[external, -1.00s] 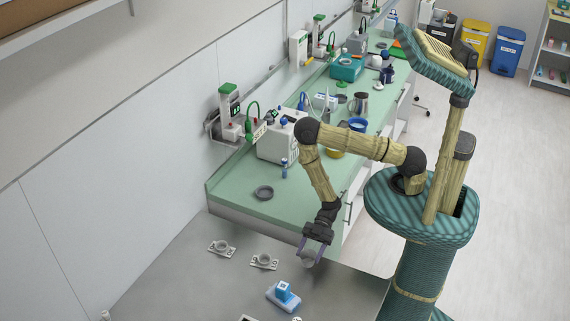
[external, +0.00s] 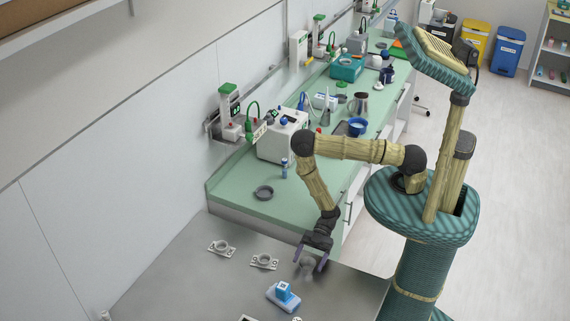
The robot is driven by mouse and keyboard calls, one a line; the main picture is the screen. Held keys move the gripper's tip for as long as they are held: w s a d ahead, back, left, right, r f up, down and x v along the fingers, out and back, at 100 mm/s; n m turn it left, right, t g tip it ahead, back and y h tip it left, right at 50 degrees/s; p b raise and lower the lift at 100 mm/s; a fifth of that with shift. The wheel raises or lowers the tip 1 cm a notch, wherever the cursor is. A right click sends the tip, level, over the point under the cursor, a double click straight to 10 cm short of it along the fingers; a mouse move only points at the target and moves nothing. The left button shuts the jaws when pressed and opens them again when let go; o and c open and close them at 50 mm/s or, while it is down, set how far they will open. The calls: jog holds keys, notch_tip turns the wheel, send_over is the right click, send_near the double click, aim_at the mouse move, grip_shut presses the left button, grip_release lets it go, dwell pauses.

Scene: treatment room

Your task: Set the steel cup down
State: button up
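The steel cup (external: 306,268) is a small grey shape at the right part of the grey steel table, below my gripper. My gripper (external: 308,264) points down, with its two purple fingers on either side of the cup. The cup blends with the grey tabletop, so whether its base touches the table is unclear. The view is too small to tell whether the fingers touch the cup or stand apart from it.
A blue and white device (external: 284,295) stands on the steel table (external: 190,285), close in front of the cup. Two small grey fixtures, one on the left (external: 221,247) and one nearer (external: 264,261), sit by the green counter (external: 240,192).

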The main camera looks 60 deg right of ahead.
jog(key=shift+r, duration=0.15)
jog(key=b+v, duration=0.3)
jog(key=v, duration=0.9)
dwell(0.6)
